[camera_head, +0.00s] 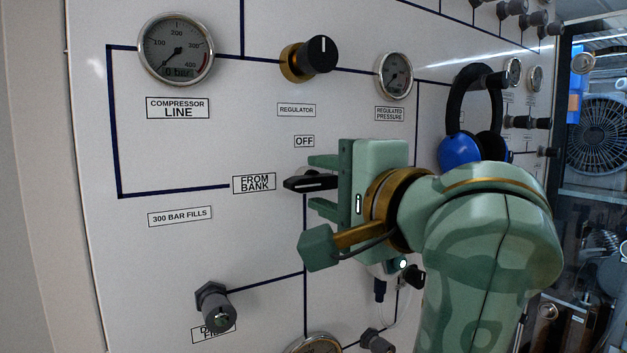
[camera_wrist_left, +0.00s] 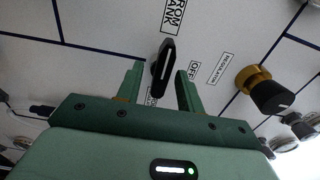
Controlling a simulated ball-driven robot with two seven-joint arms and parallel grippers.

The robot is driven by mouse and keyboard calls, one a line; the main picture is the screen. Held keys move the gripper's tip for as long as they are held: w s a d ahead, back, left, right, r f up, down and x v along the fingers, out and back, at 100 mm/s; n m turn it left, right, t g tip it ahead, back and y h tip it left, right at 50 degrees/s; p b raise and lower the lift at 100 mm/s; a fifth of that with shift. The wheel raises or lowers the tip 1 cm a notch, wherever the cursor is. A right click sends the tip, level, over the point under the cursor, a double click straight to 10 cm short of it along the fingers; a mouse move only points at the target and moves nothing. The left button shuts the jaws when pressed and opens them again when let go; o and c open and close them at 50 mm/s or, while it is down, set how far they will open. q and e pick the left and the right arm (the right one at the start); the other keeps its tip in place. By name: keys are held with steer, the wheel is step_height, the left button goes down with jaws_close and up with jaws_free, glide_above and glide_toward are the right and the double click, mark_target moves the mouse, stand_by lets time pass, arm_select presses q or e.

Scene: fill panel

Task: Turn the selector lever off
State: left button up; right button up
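The selector lever (camera_head: 310,184) is a black handle with a white line on the wall panel. It lies nearly level and points left at the FROM BANK label (camera_head: 254,184). The OFF label (camera_head: 304,141) is above it. My left gripper (camera_head: 317,184) is at the lever, one finger above and one below it. In the left wrist view the lever (camera_wrist_left: 165,62) stands between the two open fingers (camera_wrist_left: 159,70), with a gap visible on each side. The lever's pivot is partly hidden by the gripper. My right gripper is in neither view.
A black and brass regulator knob (camera_head: 313,56) and a regulated pressure gauge (camera_head: 394,75) are above. Blue ear defenders (camera_head: 461,152) hang just right, close to my arm. A hose fitting (camera_head: 216,304) sticks out lower left. The panel left of the lever is flat and clear.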

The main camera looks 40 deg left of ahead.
arm_select(q)
steer(key=shift+s+d, duration=0.1)
steer(key=shift+d, duration=0.05)
steer(key=c, duration=0.3)
jaws_close()
steer(key=m+p, duration=0.1)
steer(key=m, duration=0.2)
steer(key=shift+r+m+p, duration=0.2)
steer(key=shift+m+p, duration=0.15)
steer(key=shift+m, duration=0.05)
steer(key=shift+f+m+p, duration=0.1)
steer(key=shift+m+p, duration=0.2)
steer(key=shift+m, duration=0.7)
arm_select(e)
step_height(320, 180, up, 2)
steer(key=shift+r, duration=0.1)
